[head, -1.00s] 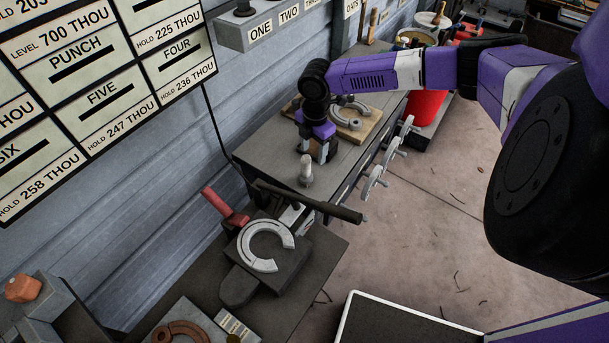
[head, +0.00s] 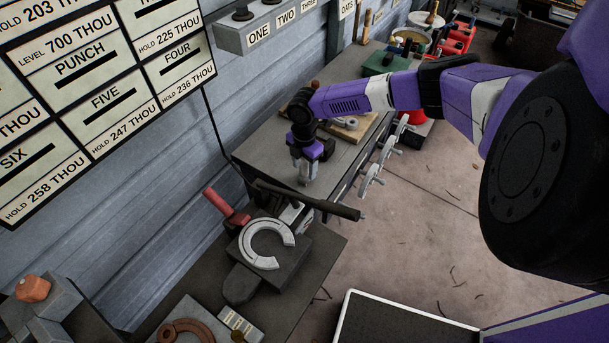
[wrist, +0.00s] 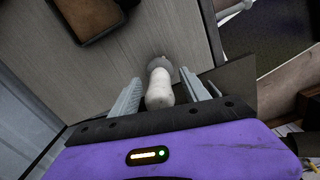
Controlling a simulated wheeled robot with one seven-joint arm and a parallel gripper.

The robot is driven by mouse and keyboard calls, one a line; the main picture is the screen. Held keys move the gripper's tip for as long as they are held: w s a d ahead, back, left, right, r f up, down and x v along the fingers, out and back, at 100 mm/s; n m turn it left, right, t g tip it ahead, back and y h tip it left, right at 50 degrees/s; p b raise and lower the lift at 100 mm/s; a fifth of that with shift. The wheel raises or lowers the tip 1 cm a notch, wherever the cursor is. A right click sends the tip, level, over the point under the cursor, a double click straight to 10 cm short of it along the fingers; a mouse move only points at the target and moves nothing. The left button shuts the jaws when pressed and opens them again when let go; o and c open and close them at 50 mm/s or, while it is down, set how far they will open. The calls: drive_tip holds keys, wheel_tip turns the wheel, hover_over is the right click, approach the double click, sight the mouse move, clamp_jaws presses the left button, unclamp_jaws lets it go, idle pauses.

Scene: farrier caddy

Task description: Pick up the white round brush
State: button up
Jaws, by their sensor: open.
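The white round brush (wrist: 160,90) shows in the wrist view as a pale rounded body with a greyer round end, at the edge of the grey bench top (wrist: 160,25). It lies between the two open grey fingers of my gripper (wrist: 160,78). I cannot tell whether either finger touches it. In the head view my gripper (head: 306,172) points down over the near end of the bench (head: 262,148) and mostly hides the brush.
A dark bar (head: 310,199) crosses just in front of the bench end. A pale open ring (head: 266,244) lies on a dark block nearer. Handwheels (head: 371,178) stick out at the bench's right side. A wooden board (head: 364,130) lies behind my gripper.

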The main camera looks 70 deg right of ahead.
clamp_jaws()
drive_tip(key=shift+r, duration=0.1)
idle(0.3)
wheel_tip(320, 180, up, 20)
drive_tip(key=b, duration=0.1)
idle(0.4)
idle(0.4)
idle(1.3)
